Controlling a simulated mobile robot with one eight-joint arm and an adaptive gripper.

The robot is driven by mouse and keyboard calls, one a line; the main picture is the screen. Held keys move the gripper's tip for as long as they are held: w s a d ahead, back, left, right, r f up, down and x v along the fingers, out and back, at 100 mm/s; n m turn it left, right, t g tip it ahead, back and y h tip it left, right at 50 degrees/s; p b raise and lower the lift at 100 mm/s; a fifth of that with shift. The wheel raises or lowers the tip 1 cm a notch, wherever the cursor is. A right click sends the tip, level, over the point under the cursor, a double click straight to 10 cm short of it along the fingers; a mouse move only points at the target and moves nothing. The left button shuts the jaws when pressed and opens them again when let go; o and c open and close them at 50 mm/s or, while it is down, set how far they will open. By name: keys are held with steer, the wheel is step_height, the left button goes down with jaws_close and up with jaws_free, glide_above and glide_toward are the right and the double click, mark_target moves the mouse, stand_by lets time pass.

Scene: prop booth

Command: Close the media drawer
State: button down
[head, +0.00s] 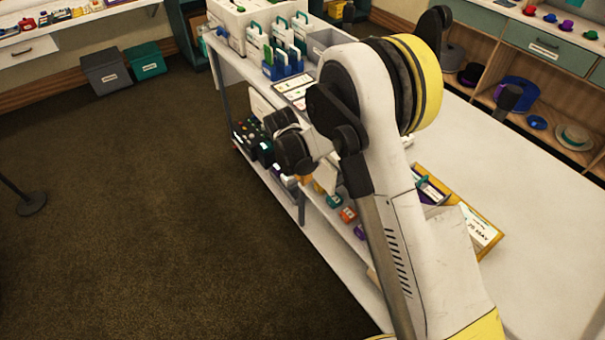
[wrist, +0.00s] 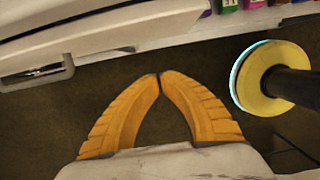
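A white drawer-like front (head: 262,108) shows under the table edge in the head view, partly hidden by my arm. In the wrist view a white drawer-like body (wrist: 120,32) with a metal handle (wrist: 35,74) fills the upper left. I cannot read a label on it or tell how far it stands open. My gripper (wrist: 159,76) has two orange ridged fingers whose tips meet with nothing between them. The fingers appear below the white body in the picture, over dark carpet, and I see no contact. In the head view my arm hides most of the gripper.
The white table (head: 520,230) carries card racks (head: 283,62) and a yellow-edged tray (head: 480,232). Small coloured items (head: 347,214) sit on its lower shelf. Hat shelves (head: 545,95) stand at right. The carpet (head: 140,210) at left is mostly clear.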

mark_target(321, 171)
steer(key=d, duration=0.1)
steer(key=w+d+f+b, duration=0.1)
steer(key=w+d+f, duration=0.1)
steer(key=shift+w+d+b, duration=0.25)
steer(key=shift+d+b, duration=0.15)
steer(key=shift+d, duration=0.1)
steer(key=shift+w+d, duration=0.8)
steer(key=shift+d, duration=0.3)
steer(key=shift+a, duration=0.1)
